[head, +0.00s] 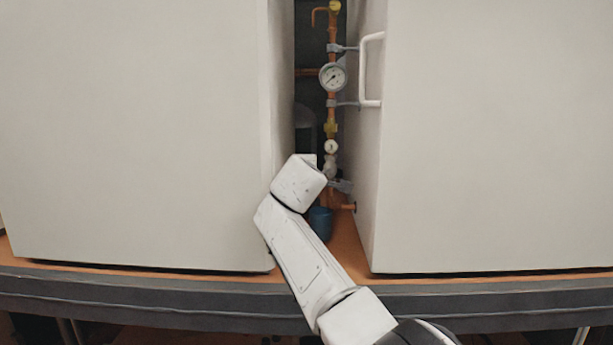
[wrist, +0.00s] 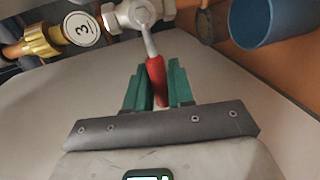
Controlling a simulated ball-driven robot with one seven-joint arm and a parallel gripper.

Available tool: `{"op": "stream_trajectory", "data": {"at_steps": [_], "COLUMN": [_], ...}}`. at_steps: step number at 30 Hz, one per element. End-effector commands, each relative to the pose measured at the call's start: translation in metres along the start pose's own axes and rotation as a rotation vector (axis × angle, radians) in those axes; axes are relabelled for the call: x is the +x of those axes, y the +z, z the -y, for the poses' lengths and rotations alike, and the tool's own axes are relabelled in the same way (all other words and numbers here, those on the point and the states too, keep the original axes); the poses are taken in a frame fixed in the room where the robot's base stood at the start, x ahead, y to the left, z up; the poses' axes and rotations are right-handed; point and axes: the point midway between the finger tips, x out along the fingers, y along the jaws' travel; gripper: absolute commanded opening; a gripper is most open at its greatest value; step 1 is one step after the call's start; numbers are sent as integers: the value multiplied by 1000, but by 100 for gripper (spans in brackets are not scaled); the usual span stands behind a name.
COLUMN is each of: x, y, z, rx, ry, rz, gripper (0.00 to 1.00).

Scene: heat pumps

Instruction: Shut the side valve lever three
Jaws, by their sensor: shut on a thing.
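The side valve lever three has a red handle (wrist: 157,80) on a silver stem, joined to a silver valve body (wrist: 133,15). A round white tag (wrist: 82,29) with the number 3 sits beside it on the pipe. My gripper (wrist: 158,88) has green fingers on both sides of the red handle and is shut on it. In the head view my arm reaches into the gap between two white cabinets, and it hides the gripper and the lever. The valve body shows partly in the head view (head: 331,168).
A left cabinet (head: 140,130) and a right cabinet (head: 490,130) with a white handle (head: 371,70) leave a narrow gap. In it stand a copper pipe with a gauge (head: 333,77), a brass fitting (wrist: 40,42) and a blue cup-shaped container (wrist: 265,22) near the valve.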

Motion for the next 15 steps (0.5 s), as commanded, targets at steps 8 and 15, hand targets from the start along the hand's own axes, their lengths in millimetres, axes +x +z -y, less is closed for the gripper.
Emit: {"op": "stream_trajectory", "data": {"at_steps": [8,15], "x": [0,0], "y": [0,0], "z": [-1,-1], "rx": [9,7], "ry": [1,1], "rz": [-3,-2], "gripper": [0,40]}}
